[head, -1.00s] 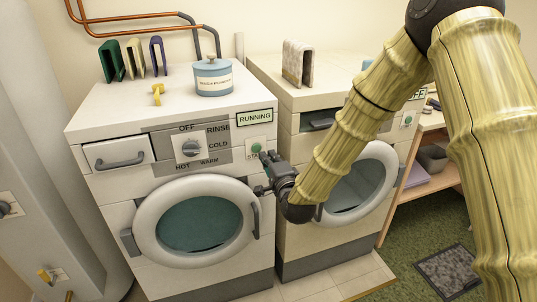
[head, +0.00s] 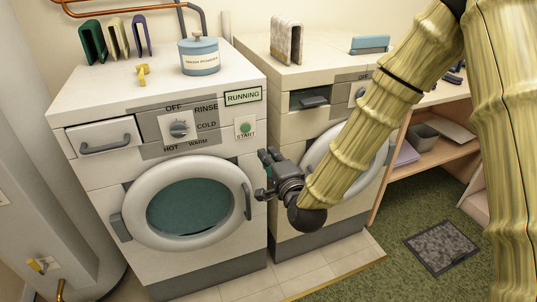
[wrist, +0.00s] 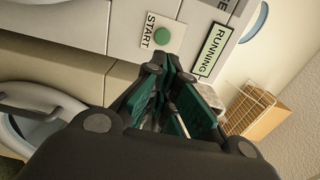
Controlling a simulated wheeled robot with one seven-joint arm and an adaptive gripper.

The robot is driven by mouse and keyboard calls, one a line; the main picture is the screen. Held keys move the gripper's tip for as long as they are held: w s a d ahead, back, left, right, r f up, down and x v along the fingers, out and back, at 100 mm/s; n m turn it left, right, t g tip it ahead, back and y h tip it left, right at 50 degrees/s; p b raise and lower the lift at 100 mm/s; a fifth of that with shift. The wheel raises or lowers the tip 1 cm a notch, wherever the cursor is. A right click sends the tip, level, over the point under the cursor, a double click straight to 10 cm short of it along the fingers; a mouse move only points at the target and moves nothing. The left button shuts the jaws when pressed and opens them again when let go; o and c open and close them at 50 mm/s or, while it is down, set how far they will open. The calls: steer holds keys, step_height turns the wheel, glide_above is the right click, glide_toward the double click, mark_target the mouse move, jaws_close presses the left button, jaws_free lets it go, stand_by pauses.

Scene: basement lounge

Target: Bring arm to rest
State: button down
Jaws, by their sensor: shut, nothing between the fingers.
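My gripper (head: 266,174) is shut and empty in the head view. It hangs in front of the washer's right edge, below the green START button (head: 246,129) and apart from it. In the wrist view my gripper (wrist: 160,72) has its fingertips together, pointing toward the START button (wrist: 162,36) and the RUNNING sign (wrist: 213,49). The washer (head: 95,192) has its round door (head: 240,181) shut, with teal behind the glass. Its sign (head: 243,96) reads RUNNING. My arm reaches down from the upper right and covers part of the second machine.
The second machine (head: 283,208) stands close on the right, its round door (head: 315,152) partly behind my arm. A blue powder tin (head: 199,57) stands on the washer. A wooden shelf (head: 408,172) and a grey floor mat (head: 441,247) are at right. Green carpet (head: 390,268) is open in front.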

steer(key=s+d+f+n+g+h+p, duration=0.1)
steer(key=s+d+f+n+g, duration=0.15)
steer(key=s+f, duration=0.4)
steer(key=s+d+f+n+g+h+p, duration=0.1)
steer(key=s+d+f+n+g, duration=0.15)
steer(key=f, duration=0.75)
steer(key=s+d+f+n+g+h+p, duration=0.1)
steer(key=s+d+f+n+g, duration=0.15)
steer(key=s+f, duration=0.4)
steer(key=s+d+f+n+g+h+p, duration=0.1)
steer(key=s+d+f+n+g, duration=0.2)
steer(key=s, duration=1)
steer(key=s+d+f+n+g+h+p, duration=0.1)
steer(key=s+d+f+g, duration=0.5)
steer(key=s, duration=0.7)
step_height(320, 180, down, 4)
steer(key=shift+d+f+n+h+p, duration=0.2)
steer(key=shift+d+n+h+p, duration=0.3)
steer(key=shift+d+n, duration=0.7)
steer(key=shift+g, duration=0.25)
stand_by(1.4)
